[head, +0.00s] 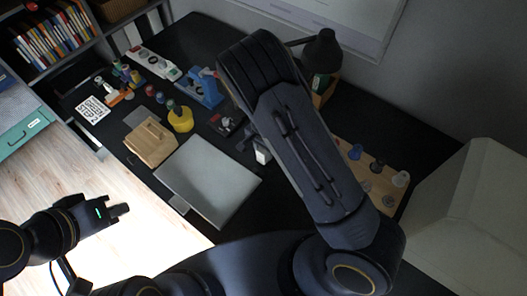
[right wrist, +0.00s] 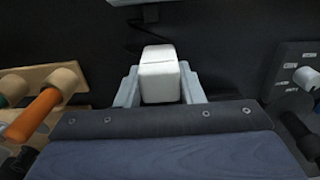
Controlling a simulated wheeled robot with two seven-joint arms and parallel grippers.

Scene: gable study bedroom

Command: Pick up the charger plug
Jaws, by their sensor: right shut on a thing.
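The white charger plug (right wrist: 160,78) sits between the two pale fingers of my right gripper (right wrist: 160,92) in the right wrist view. The fingers are shut on its sides. In the head view the plug (head: 262,157) shows as a small white block at the end of my right arm, over the dark desk. Most of my right gripper is hidden there by the arm. A thin dark cable (right wrist: 128,46) shows behind the plug. My left gripper (head: 120,210) is away from the desk, over the wooden floor; its finger gap is too small to tell.
On the dark desk (head: 205,40) are a closed grey laptop (head: 208,178), a wooden box (head: 150,143), a yellow pot (head: 181,121) and a blue stand (head: 205,90). A wooden board with knobs (head: 385,190) lies right of my arm. A dark lamp (head: 322,52) stands behind.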

